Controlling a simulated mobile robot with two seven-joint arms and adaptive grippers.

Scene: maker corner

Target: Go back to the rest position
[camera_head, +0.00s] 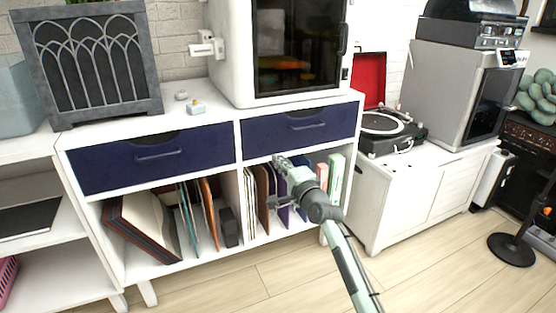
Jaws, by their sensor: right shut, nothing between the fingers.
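My right gripper (279,181) is in front of the white cabinet (240,145), just below the right blue drawer (300,127). Its arm comes up from the bottom right of the picture. The gripper is shut with nothing held, and it overlaps the books in the lower right compartment; I cannot tell how far it is from them. The left blue drawer (150,157) and the right one look closed. My left gripper is not in view.
Books (205,205) stand in the open lower compartments. A white machine (235,50) with a dark door stands on the cabinet. A record player (385,130) with a red lid is on the low white cabinet at right. Wooden floor (300,275) in front is clear.

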